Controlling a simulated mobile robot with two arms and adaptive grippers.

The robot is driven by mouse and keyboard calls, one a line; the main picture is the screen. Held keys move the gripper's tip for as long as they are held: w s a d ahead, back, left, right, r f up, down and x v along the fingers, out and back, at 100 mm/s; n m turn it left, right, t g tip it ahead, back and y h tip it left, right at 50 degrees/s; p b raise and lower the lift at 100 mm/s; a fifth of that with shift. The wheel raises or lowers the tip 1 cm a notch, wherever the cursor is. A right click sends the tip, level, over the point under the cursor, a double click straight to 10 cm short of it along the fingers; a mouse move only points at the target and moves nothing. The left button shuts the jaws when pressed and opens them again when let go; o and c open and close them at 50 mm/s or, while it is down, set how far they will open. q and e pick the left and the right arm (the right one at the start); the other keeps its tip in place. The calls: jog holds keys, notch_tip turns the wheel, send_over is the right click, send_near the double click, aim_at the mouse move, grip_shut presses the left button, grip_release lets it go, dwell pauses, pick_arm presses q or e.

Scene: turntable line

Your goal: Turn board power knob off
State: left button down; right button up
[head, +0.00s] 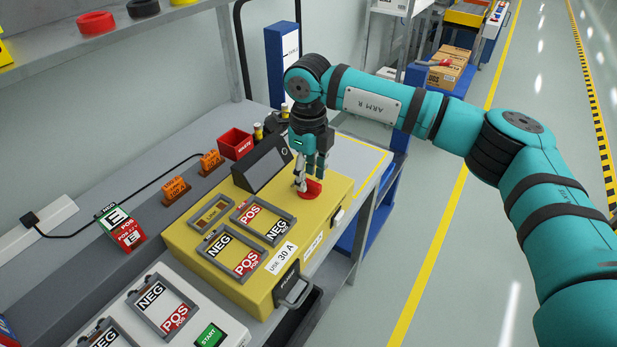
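The yellow board (190,243) sits on the bench with framed POS and NEG tiles on its top. A red round knob (314,190) is at the far right part of its top face. My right gripper (305,184) points down at the red knob, with its fingers at or just over it. The fingers partly cover the knob, so I cannot tell whether they touch it or how far apart they are. The knob's pointer direction is hidden or too small to read. My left gripper is not in view.
A dark display (262,163) stands behind the knob on the board. A red bin (235,143) and orange blocks (175,190) are on the bench. A white unit (150,283) with a green START button is in front. Open floor lies to the right.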

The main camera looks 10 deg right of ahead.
aim_at(309, 181)
notch_tip(309, 181, up, 10)
jog(key=shift+r, duration=0.25)
jog(key=shift+s+f, duration=0.1)
